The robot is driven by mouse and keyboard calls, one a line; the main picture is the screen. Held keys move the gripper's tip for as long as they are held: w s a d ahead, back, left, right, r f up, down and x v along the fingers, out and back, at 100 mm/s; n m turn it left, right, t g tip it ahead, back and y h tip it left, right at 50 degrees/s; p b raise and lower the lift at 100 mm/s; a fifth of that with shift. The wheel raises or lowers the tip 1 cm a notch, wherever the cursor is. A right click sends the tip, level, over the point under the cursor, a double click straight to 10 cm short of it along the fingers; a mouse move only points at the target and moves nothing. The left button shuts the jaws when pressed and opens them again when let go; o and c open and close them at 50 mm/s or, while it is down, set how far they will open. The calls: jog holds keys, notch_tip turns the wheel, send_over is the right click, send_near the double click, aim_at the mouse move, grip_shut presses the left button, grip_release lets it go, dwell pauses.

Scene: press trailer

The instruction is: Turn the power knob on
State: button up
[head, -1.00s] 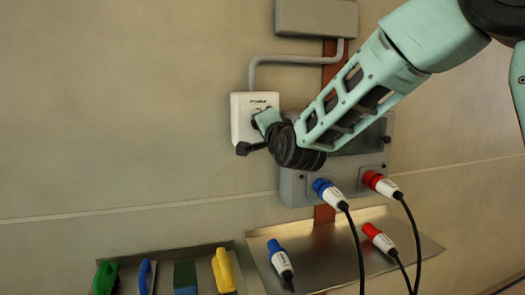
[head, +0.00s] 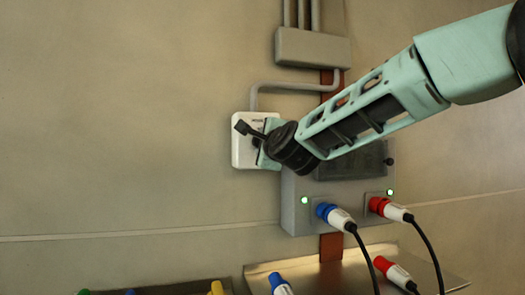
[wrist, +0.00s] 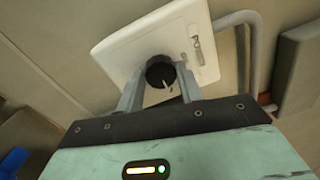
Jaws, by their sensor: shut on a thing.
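The power knob (wrist: 160,71) is a black round knob with a pale pointer line. It sits on a white switch box (head: 242,156) on the wall, also seen in the wrist view (wrist: 125,42). My gripper (wrist: 158,80) is shut on the knob, with one grey finger on each side of it. In the head view my gripper (head: 258,143) covers the right part of the box and most of the knob.
Below right, a grey socket panel (head: 300,215) holds a blue plug (head: 335,216) and a red plug (head: 390,209), with green lights (head: 305,200) lit. A metal shelf (head: 330,265) with more plugs is lower. A grey conduit (head: 290,87) runs above the box.

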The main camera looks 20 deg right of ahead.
dwell(0.4)
jog(key=o, duration=1)
jog(key=shift+s, duration=0.1)
jog(key=s+f, duration=0.1)
jog(key=s, duration=1.6)
jog(key=shift+f, duration=0.15)
